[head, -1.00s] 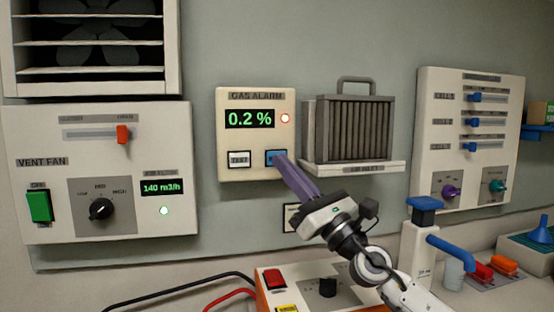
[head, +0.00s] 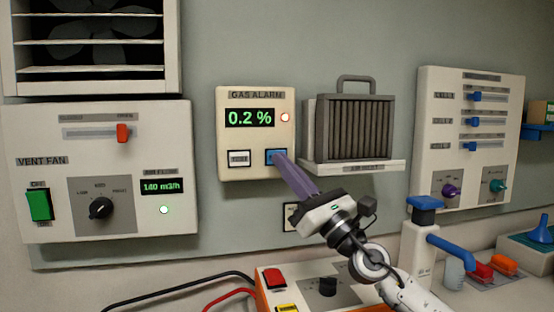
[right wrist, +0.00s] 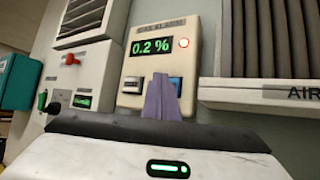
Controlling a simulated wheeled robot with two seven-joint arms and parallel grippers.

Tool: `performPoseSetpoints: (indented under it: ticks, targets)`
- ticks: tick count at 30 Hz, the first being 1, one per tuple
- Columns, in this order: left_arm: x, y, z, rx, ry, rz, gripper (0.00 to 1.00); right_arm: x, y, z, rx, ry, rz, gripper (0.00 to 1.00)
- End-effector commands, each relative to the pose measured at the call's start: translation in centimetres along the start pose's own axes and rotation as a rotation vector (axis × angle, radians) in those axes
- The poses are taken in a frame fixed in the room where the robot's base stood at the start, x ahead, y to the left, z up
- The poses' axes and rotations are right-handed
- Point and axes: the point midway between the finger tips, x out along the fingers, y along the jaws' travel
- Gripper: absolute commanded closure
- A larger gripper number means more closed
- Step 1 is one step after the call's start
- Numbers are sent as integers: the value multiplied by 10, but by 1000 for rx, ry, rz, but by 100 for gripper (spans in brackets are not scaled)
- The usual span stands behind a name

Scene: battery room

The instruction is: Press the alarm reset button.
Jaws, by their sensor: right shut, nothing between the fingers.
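The gas alarm box (head: 230,102) hangs on the wall in the middle of the head view. Its display (head: 250,118) reads 0.2 % in green, and a small red lamp (head: 285,117) is lit beside it. Below are a white test button (head: 240,158) and a blue button (head: 275,156), whose label I cannot read. My right gripper (head: 283,163) is shut and empty, its purple fingertips at the lower right of the blue button. I cannot tell whether they touch it. In the right wrist view the blue button (right wrist: 175,84) is partly hidden behind the fingers. My left gripper is not in view.
Right of the alarm a grey finned filter (head: 354,128) stands on a shelf (head: 352,168) close to my right gripper. A vent fan panel (head: 60,225) is at left. A blue-handled pump (head: 424,203) stands right of my arm, with an orange-sided box (head: 262,290) below.

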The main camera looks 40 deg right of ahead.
Motion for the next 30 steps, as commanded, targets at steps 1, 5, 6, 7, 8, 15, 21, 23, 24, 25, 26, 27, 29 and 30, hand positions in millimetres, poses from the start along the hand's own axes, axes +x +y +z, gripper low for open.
performPoseSetpoints:
  ticks: [1,5,6,7,8,15,21,23,24,25,26,27,29,30]
  targets:
    - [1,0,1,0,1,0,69,1,-1,-1,0,-1,0,100]
    - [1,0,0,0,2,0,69,2,-1,-2,0,0,1,100]
    - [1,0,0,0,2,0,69,2,-1,-2,0,0,1,100]
    - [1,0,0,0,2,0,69,2,-1,-2,0,0,1,100]
    - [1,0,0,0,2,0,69,2,-1,-2,0,0,1,100]
    - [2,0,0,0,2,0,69,3,-2,-2,0,0,1,100]
    - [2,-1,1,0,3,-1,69,4,-3,-4,0,1,1,100]
    - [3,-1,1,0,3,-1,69,5,-3,-4,0,1,1,100]
    - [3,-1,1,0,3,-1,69,5,-3,-4,0,0,1,100]
    - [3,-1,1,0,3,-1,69,5,-4,-4,0,0,1,100]
    - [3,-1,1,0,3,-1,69,6,-4,-4,0,0,1,100]
    - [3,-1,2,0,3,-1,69,6,-4,-4,0,0,1,100]
    - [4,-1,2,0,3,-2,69,6,-4,-5,0,0,1,100]
    - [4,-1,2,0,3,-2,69,7,-4,-5,0,0,1,100]
